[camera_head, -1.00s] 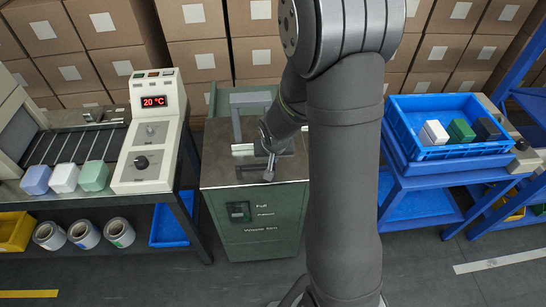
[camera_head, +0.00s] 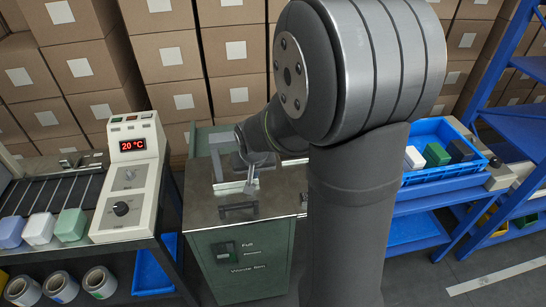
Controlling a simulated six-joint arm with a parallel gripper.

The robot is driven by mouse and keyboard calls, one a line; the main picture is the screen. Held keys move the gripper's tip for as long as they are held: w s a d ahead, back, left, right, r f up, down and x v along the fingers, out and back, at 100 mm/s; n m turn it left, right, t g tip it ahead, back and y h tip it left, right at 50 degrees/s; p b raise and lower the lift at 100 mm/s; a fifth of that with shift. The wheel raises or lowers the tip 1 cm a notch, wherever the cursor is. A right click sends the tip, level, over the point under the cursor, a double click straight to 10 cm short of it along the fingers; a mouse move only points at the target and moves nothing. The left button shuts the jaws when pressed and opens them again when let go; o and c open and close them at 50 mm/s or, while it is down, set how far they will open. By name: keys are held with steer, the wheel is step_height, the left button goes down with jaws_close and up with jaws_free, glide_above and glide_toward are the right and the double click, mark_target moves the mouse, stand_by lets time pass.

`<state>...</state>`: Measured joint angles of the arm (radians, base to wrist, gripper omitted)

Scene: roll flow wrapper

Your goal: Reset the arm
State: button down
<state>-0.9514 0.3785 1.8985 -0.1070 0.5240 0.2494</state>
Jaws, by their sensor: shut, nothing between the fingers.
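My gripper (camera_head: 252,182) is over the top of the green waste bin (camera_head: 240,270) in the middle of the head view. It is small and partly hidden by my arm. Its fingers look closed together, with nothing seen between them. My large dark arm covers the middle right of the picture and hides the right part of the bin.
A control panel (camera_head: 131,185) reading 20 °C stands at the left, beside a conveyor with blue, white and green packs (camera_head: 70,226). Rolls (camera_head: 60,285) lie below. A blue crate (camera_head: 445,175) with several blocks is at the right. Cardboard boxes (camera_head: 165,60) fill the back.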

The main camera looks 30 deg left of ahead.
steer(key=shift+f, duration=0.1)
stand_by(0.3)
steer(key=x, duration=0.8)
steer(key=shift+w+f, duration=0.1)
steer(key=shift+f, duration=0.75)
steer(key=shift+s+d, duration=0.75)
steer(key=shift+s, duration=0.05)
steer(key=shift+s+d, duration=0.4)
steer(key=shift+s, duration=0.05)
steer(key=shift+w, duration=0.1)
steer(key=w+a, duration=0.1)
steer(key=w+a+r, duration=0.1)
steer(key=shift+w+a, duration=0.2)
steer(key=shift+a, duration=0.1)
steer(key=v, duration=0.9)
